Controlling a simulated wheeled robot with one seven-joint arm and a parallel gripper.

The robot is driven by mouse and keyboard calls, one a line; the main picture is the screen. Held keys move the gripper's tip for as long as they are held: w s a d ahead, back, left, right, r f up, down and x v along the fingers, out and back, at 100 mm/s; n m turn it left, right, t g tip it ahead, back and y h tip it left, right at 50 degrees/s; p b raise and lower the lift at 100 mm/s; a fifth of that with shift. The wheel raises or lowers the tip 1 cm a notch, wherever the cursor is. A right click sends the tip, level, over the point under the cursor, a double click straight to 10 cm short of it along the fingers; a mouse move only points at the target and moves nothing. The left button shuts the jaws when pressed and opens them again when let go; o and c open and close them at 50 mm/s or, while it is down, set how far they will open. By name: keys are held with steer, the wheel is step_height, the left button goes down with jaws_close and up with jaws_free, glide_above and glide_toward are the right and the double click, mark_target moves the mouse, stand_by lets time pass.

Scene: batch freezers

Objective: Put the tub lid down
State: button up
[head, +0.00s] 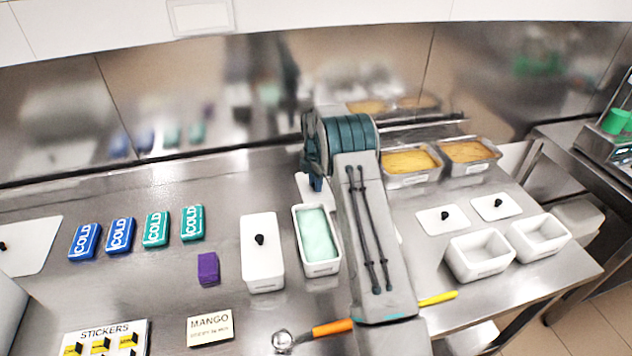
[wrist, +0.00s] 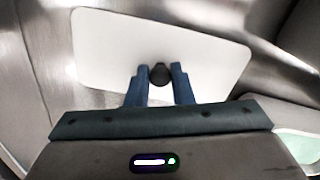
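The tub lid (wrist: 110,45) is a white rounded rectangle with a black knob (wrist: 159,73). In the wrist view my gripper (wrist: 160,78) has its two blue fingers on either side of the knob, close against it. In the head view my gripper (head: 316,184) is behind the open tub (head: 320,268), and part of the lid (head: 303,186) shows beside it. The tub holds pale green contents, and its edge shows at the lower right of the wrist view. I cannot tell whether the lid touches the steel counter.
A lidded white tub (head: 262,275) stands left of the open one. Cold packs (head: 155,229) and a purple block (head: 208,268) lie further left. Two filled pans (head: 410,178), two loose lids (head: 442,220) and two empty tubs (head: 480,270) are at right. Bare counter lies behind the cold packs.

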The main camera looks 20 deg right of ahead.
steer(key=o, duration=0.4)
steer(key=shift+c, duration=0.2)
step_height(320, 180, up, 12)
steer(key=b, duration=0.2)
steer(key=s+a+r+m+t, duration=0.1)
steer(key=s+a+r+m, duration=0.1)
steer(key=s+r+m, duration=0.5)
steer(key=s+a+r+m+t, duration=0.1)
steer(key=s+r+m, duration=0.3)
steer(key=s, duration=0.7)
steer(key=s+a+r+m+t, duration=0.15)
steer(key=s+r+m, duration=0.25)
steer(key=s, duration=0.8)
steer(key=s+f+m, duration=0.2)
steer(key=s+m, duration=0.1)
steer(key=s, duration=0.3)
steer(key=s+a+f+m, duration=0.1)
steer(key=s+f+m, duration=0.1)
steer(key=s, duration=0.4)
steer(key=shift+s+m, duration=0.3)
steer(key=shift+m, duration=0.5)
